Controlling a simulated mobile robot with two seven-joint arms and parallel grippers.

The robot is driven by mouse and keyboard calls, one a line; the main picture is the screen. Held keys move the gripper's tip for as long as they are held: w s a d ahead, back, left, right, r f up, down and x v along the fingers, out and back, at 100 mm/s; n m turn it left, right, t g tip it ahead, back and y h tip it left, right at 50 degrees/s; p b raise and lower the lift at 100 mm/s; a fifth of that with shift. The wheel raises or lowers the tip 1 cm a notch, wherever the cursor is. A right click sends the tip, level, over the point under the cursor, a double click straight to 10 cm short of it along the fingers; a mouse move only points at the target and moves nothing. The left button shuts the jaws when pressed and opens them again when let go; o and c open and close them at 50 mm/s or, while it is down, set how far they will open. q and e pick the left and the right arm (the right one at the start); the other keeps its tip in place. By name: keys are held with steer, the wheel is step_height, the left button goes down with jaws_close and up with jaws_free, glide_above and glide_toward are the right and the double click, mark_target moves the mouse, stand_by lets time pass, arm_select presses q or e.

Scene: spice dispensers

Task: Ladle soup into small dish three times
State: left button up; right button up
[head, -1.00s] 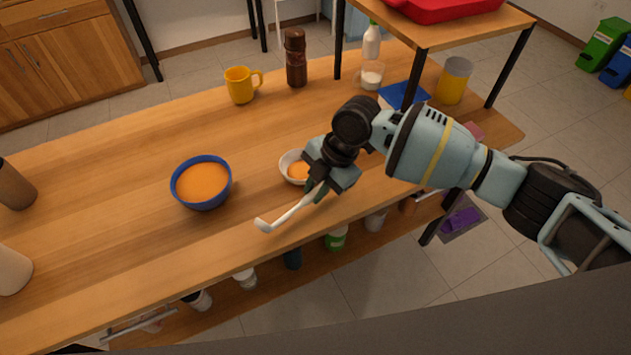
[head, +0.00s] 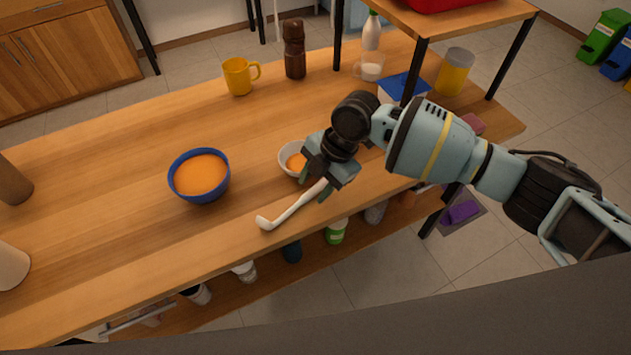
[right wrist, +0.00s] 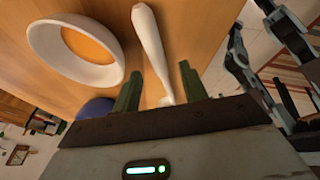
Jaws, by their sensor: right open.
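A blue bowl (head: 199,197) of orange soup stands left of centre on the wooden table. A small white dish (head: 287,152) with some orange soup in it stands right of it, partly hidden behind my right gripper; it also shows in the right wrist view (right wrist: 46,40). A white ladle (head: 292,207) is near the table's front edge, its bowl end to the left; it appears to lie on the tabletop. My right gripper (head: 317,187) is open at the ladle's handle end. In the right wrist view the ladle (right wrist: 149,40) passes between the two green fingers. My left gripper is out of view.
A yellow mug (head: 239,77) and a brown bottle (head: 294,50) stand at the back. A raised shelf (head: 465,18) and a yellow-filled container (head: 455,72) are at the right. Cups stand on a lower shelf. The table's middle is clear.

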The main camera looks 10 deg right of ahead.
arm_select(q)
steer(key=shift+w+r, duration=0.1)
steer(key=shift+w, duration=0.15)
arm_select(e)
steer(key=v, duration=0.7)
steer(key=shift+r, duration=0.35)
steer(key=shift+d, duration=0.15)
